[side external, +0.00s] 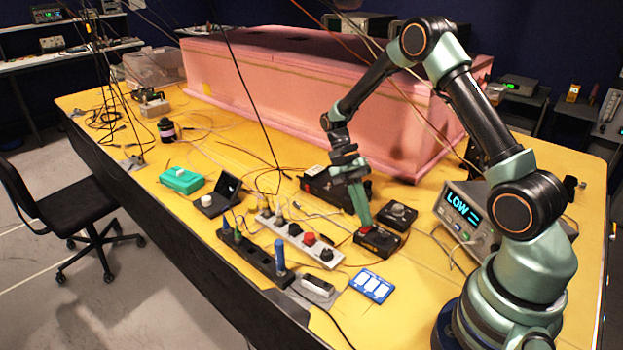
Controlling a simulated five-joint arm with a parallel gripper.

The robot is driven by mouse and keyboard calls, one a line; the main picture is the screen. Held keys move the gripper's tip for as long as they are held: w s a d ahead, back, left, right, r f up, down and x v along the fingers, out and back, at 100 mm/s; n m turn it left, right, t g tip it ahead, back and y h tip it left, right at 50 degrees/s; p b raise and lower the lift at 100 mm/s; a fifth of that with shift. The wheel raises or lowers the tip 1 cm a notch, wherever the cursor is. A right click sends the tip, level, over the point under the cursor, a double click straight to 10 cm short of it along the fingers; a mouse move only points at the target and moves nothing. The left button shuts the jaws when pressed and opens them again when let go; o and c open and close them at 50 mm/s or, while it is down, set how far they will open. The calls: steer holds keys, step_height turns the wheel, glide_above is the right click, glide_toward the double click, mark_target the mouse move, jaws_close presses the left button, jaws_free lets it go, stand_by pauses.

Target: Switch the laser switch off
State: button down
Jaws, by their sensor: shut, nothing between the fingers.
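A small black box (379,243) lies on the yellow table in front of my arm, with a red part near its left end; it looks like the laser switch. My gripper (365,224) points down, shut and empty, with its tips at or just above that red part. I cannot tell whether they touch it. The tips hide some of the box's left end, and the switch's position cannot be made out. A grey display unit (464,213) to the right reads "LOW" in cyan.
A second black box with a round knob (398,210) stands close behind the switch box. A white power strip (301,240) with plugs and a black tool rack (252,255) are to the left. A blue-and-white panel (371,286) lies in front. The pink foam enclosure (290,90) stands behind; cables cross the table.

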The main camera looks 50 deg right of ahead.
mark_target(362, 229)
steer(key=shift+f, duration=0.1)
steer(key=shift+a+f, duration=0.1)
steer(key=shift+f, duration=0.25)
steer(key=shift+f, duration=0.2)
stand_by(0.6)
steer(key=shift+r, duration=0.15)
steer(key=shift+r, duration=0.5)
steer(key=shift+r, duration=0.1)
steer(key=shift+r, duration=2.4)
